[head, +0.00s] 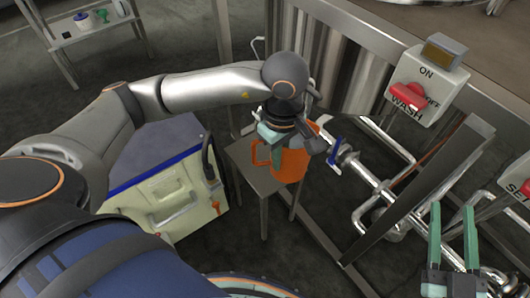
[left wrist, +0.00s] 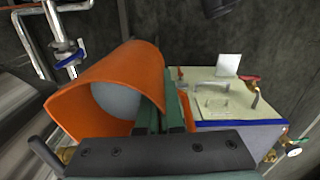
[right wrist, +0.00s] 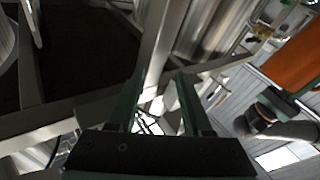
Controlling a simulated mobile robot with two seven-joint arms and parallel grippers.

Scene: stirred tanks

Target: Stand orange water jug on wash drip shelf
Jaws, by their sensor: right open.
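The orange water jug (head: 291,164) is upright in the head view, at the small metal wash drip shelf (head: 247,167) beside the pipework. It overlaps the shelf's right part; I cannot tell whether its base touches the top. My left gripper (head: 277,157) is at the jug's handle side, its arm hiding the jug's top. In the left wrist view the jug (left wrist: 128,75) shows its open mouth and grey inside, and the left fingers (left wrist: 160,118) are close together on its handle side. My right gripper (head: 453,236) is open and empty at lower right, away from the jug.
A blue-handled valve (head: 334,152) and pipe stand close to the jug's right. The WASH switch box (head: 428,86) is on the frame above. A cream and blue chest (head: 168,180) stands left of the shelf. Metal posts and pipes crowd the right side.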

